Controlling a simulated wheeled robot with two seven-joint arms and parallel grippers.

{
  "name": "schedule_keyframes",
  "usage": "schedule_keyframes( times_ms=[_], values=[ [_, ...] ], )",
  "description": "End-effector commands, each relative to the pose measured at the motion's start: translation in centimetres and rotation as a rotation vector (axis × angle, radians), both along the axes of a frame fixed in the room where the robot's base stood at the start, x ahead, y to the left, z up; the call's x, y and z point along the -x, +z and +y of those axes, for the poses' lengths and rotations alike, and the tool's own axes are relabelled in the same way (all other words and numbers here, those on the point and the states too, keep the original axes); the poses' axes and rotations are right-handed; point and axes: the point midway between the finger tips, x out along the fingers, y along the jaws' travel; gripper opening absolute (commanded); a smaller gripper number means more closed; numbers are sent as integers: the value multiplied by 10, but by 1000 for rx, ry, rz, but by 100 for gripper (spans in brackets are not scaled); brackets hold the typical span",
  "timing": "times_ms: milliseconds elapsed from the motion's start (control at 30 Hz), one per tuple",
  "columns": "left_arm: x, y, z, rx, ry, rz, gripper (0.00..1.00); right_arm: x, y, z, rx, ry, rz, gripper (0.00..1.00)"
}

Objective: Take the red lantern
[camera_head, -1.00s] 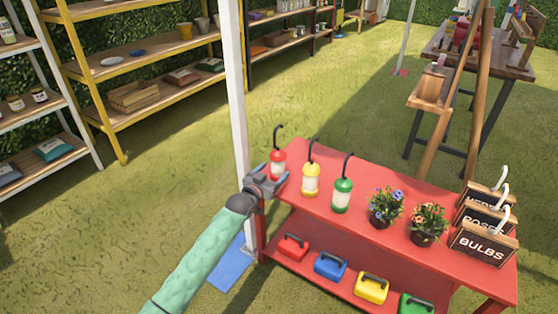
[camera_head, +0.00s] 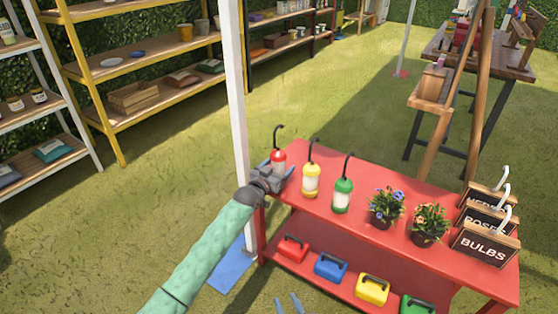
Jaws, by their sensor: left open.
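The red lantern (camera_head: 279,157) stands upright at the left end of the red table (camera_head: 402,177), its dark hook pointing up. My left gripper (camera_head: 279,169) is open right at the lantern, with its fingers beside the lower body and partly hiding it. I cannot tell whether they touch it. A yellow lantern (camera_head: 311,180) and a green lantern (camera_head: 343,195) stand to the right of it. My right gripper (camera_head: 289,303) just shows at the bottom edge, with two fingertips apart, low in front of the table.
A white post (camera_head: 238,120) rises just behind the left arm. Two flower pots (camera_head: 385,207) and several signs (camera_head: 484,245) stand farther right on the table. Coloured boxes (camera_head: 331,266) line the lower shelf. A yellow shelf (camera_head: 140,62) stands at the back left.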

Motion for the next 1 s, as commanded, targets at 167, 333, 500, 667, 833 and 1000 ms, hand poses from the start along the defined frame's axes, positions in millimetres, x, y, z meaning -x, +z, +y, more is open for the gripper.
schedule_keyframes(
  times_ms=[167,333,500,667,833,1000],
  values=[
    [0,0,0,0,0,0,76,3,-3,0,1,0,8,36],
    [0,0,0,0,0,0,53,4,-5,-1,2,-1,12,36],
    [0,1,0,1,0,-1,30,4,-5,-1,3,-1,13,36],
    [0,3,0,1,0,-1,30,4,-3,-2,3,-1,15,36],
    [0,10,0,1,0,-1,30,4,4,-1,3,0,14,36],
    [0,17,0,1,0,-1,30,4,11,-1,2,0,13,36]
  ],
)
